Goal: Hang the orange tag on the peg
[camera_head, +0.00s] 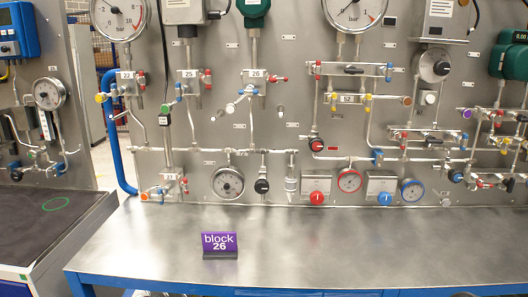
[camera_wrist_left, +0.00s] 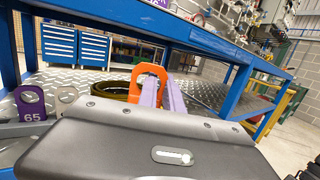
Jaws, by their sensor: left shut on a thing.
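The orange tag (camera_wrist_left: 150,72), with a hole in its upper end, shows in the left wrist view. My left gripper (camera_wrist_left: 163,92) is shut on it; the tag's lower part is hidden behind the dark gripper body. In the head view, small pale pegs stick out of the steel panel, one near the middle (camera_head: 280,112) and another to its left (camera_head: 217,114). I cannot tell which is the task's peg. The orange tag and both grippers are out of the head view.
A steel bench (camera_head: 330,240) lies below the gauge panel (camera_head: 300,50), bare except for a purple "block 26" sign (camera_head: 220,245). Pipes, valves and gauges crowd the panel. The left wrist view shows a purple "65" tag (camera_wrist_left: 30,103), blue bench frame (camera_wrist_left: 225,42) and blue drawers (camera_wrist_left: 77,46).

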